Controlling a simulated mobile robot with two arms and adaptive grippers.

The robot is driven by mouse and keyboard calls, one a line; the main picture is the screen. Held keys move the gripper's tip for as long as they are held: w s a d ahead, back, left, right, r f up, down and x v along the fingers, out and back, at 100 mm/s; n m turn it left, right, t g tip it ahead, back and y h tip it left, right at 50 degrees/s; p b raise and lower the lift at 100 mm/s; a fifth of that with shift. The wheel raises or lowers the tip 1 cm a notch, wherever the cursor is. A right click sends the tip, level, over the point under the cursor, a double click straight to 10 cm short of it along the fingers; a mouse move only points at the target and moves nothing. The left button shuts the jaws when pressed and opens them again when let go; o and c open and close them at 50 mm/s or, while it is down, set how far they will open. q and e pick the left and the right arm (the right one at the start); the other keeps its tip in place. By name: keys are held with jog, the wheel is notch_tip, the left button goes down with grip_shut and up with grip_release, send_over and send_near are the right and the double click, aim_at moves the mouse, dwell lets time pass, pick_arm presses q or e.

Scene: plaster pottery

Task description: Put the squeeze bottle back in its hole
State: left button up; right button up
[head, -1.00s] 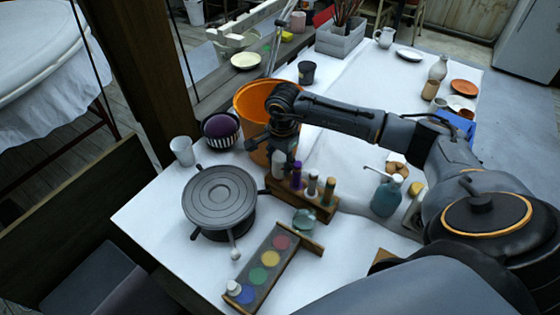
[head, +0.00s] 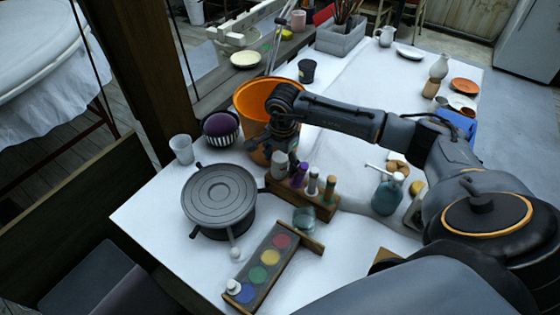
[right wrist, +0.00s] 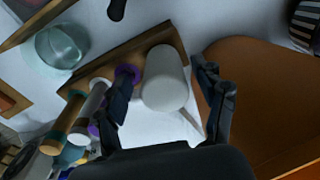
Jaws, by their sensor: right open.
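The white squeeze bottle (head: 279,165) appears upright at the left end of the wooden rack (head: 325,211). In the right wrist view, the bottle (right wrist: 166,82) overlaps the end of the rack (right wrist: 161,34). Its base is hidden, so I cannot tell how deep it sits in the hole. My right gripper (head: 279,152) is just above the bottle in the head view. In the right wrist view it is open, with one finger on each side of the bottle and a visible gap on the right. My left gripper is not in view.
The orange bucket (head: 246,100) is close behind my right gripper. A grey turntable (head: 219,195), a paint palette (head: 264,277) and a glass jar (head: 306,218) stand nearby. A teal bottle (head: 386,197) is to the right.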

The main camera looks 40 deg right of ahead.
notch_tip(320, 180, up, 12)
jog(key=shift+s, duration=0.45)
jog(key=shift+a, duration=0.1)
